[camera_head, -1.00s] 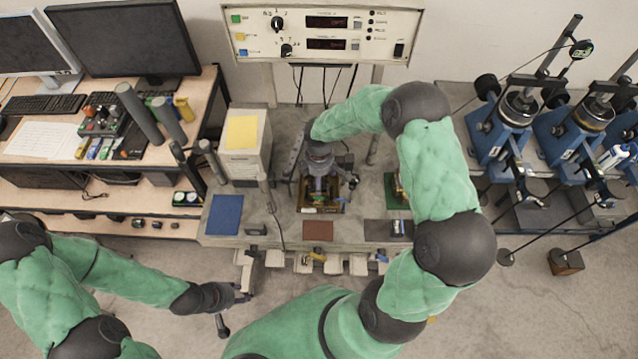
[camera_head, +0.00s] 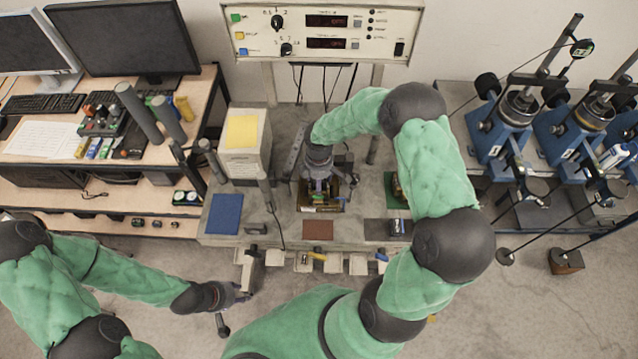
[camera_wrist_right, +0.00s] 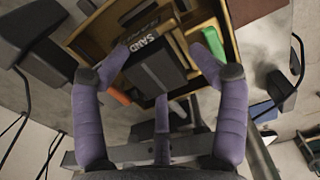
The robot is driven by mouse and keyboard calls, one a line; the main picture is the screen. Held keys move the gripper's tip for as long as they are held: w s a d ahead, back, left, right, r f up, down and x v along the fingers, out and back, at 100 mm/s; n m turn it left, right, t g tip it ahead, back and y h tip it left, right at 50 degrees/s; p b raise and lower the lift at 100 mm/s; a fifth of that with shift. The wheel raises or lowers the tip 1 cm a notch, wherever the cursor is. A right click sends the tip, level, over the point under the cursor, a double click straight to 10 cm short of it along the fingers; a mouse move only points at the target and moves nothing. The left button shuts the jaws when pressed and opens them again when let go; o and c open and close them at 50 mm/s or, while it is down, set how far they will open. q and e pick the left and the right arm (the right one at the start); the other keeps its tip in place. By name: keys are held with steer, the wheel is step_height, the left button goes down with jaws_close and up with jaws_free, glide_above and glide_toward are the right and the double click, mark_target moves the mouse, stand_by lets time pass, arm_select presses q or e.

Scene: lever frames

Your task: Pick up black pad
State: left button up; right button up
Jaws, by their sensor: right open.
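A black block with white lettering that reads "SAND" (camera_wrist_right: 155,64) lies in a wooden box (camera_wrist_right: 95,22) in the right wrist view; it looks like the black pad. My right gripper (camera_wrist_right: 165,45) is open, its purple fingers spread over the block and the box, with nothing visibly held. In the head view my right gripper (camera_head: 322,187) points down over the box at the middle of the bench and largely hides what is inside. My left gripper (camera_head: 232,305) is low at the left, apart from the bench front; its finger opening is unclear.
In the box, a green piece (camera_wrist_right: 207,62) and an orange piece (camera_wrist_right: 116,96) lie beside the block. The grey bench (camera_head: 275,232) also carries a blue mat (camera_head: 225,214), a brown mat (camera_head: 318,230) and a white box (camera_head: 243,150). Blue machines (camera_head: 505,130) stand at the right.

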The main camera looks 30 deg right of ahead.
steer(key=shift+s, duration=0.1)
step_height(320, 180, up, 11)
steer(key=y+b, duration=0.1)
steer(key=b, duration=0.9)
glide_above(322, 183)
steer(key=shift+t, duration=0.4)
steer(key=shift+f, duration=3.1)
steer(key=f, duration=0.2)
steer(key=w+f, duration=0.1)
steer(key=f, duration=0.1)
steer(key=shift+a+f+b, duration=0.15)
steer(key=shift+f+b, duration=0.2)
